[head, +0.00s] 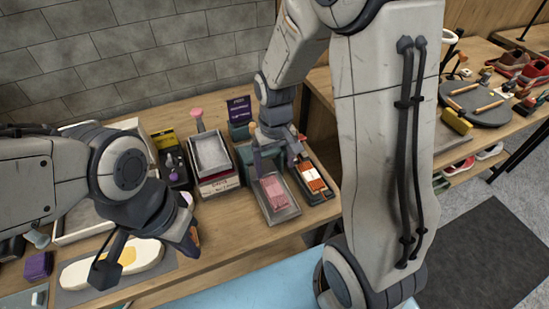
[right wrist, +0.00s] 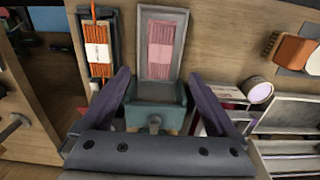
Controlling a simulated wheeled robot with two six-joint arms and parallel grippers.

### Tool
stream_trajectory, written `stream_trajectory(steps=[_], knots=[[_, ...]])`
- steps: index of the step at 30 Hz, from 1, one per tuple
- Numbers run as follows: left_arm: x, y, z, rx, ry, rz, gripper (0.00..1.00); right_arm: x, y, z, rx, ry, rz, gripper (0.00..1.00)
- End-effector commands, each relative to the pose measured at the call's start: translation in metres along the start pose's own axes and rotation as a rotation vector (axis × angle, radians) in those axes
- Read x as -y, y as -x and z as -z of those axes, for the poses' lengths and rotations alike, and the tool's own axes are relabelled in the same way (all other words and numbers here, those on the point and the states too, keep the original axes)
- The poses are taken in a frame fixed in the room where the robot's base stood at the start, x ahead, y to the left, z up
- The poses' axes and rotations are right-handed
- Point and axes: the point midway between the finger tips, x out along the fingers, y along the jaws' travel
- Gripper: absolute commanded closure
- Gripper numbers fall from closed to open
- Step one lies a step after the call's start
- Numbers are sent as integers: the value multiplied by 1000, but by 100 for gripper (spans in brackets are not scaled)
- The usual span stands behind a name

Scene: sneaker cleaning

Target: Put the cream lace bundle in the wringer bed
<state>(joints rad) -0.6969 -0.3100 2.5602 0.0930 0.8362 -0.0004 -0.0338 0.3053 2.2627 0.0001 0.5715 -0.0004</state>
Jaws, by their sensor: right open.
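A pink lace bundle (head: 273,190) with a paler pink band lies in a long grey tray (head: 288,214). In the right wrist view the bundle (right wrist: 162,45) lies in the grey tray (right wrist: 146,68), which adjoins a teal body (right wrist: 150,118) with a grey knob; this looks like the wringer. I cannot make out a cream lace bundle. My right gripper (head: 275,158) is open and empty, above the teal body at the tray's near end in the wrist view (right wrist: 162,90).
An orange lace bundle (head: 311,177) with a white band lies in a dark tray right of the pink one. A grey tray on a box (head: 211,153) and a purple sign (head: 239,106) stand left of my right gripper. A purple block (head: 38,265) sits at the left.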

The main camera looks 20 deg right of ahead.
Motion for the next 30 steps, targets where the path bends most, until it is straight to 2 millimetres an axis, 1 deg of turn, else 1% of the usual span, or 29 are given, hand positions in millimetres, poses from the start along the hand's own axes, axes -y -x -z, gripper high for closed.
stream_trajectory(steps=[1, 5, 8, 11, 12, 14, 15, 18, 21, 24, 27, 30], knots=[[0, -1, 0, 0, 0, 0, 100, 0, 8, 1, -4, 0, 0, 6], [0, -1, 0, 0, 0, 0, 100, 0, 20, 0, -1, 1, 0, 6], [0, -1, 0, 0, 0, 0, 100, 13, 30, -7, -5, 36, 3, 6], [0, -1, 0, 0, 0, 0, 100, 48, 48, -29, -17, 138, 15, 6], [0, -1, 0, 0, 0, 0, 100, 64, 56, -44, -21, 194, 22, 6], [0, -1, 0, 0, 0, 0, 100, 87, 68, -70, -27, 282, 34, 6], [0, -1, 0, 0, 0, 0, 100, 99, 74, -87, -30, 338, 43, 6], [0, -1, 0, 0, 0, 0, 100, 119, 84, -129, -32, 463, 62, 6], [0, -1, 0, 0, 0, 0, 100, 128, 90, -158, -31, 552, 78, 6], [0, -1, 0, 0, 0, 0, 100, 132, 91, -174, -29, 596, 85, 6], [0, -1, 0, 0, 0, 0, 100, 133, 91, -178, -27, 607, 87, 6], [0, -1, 0, 0, 0, 0, 100, 133, 91, -177, -27, 604, 87, 6]])
